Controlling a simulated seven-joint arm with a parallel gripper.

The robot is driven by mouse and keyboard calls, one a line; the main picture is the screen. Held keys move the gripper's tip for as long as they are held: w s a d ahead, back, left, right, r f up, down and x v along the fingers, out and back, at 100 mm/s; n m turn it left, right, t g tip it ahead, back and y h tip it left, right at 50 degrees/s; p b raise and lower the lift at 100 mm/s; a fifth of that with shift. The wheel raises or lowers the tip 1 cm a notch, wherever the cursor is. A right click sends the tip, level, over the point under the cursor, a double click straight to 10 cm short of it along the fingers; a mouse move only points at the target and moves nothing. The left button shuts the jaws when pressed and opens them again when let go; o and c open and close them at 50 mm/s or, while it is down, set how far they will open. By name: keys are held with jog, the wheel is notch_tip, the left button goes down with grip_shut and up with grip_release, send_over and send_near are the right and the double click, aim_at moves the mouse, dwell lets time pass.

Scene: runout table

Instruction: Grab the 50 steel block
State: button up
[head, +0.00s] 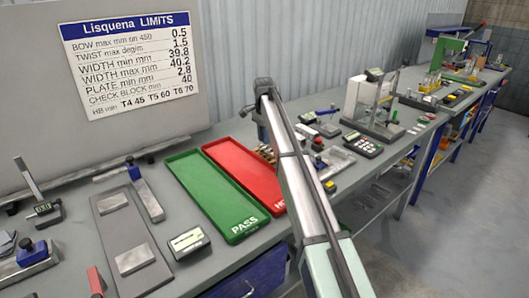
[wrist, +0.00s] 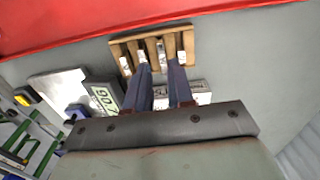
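In the wrist view, a wooden rack (wrist: 122,52) holds several small steel blocks with white labels, side by side. The labels are too small and blurred to read, so I cannot tell which block is the 50. My gripper (wrist: 160,66) has its two dark fingers apart, pointing at the rack, with one labelled block (wrist: 161,50) showing in line with the gap. I cannot tell whether the fingertips are beside that block or still short of it. In the head view, my arm hides the gripper and most of the rack (head: 265,152).
A red tray (head: 250,170) lies beside the rack, with a green PASS tray (head: 212,190) left of it. In the wrist view, a device with a digital display (wrist: 105,95) stands close left of my fingers. Gauges and a keypad device (head: 363,145) stand right of my arm.

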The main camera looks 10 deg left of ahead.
jog(key=f, duration=0.4)
jog(key=shift+w+d+f, duration=0.1)
jog(key=shift+w+f, duration=0.25)
jog(key=shift+f, duration=0.05)
jog(key=shift+c, duration=0.2)
grip_shut()
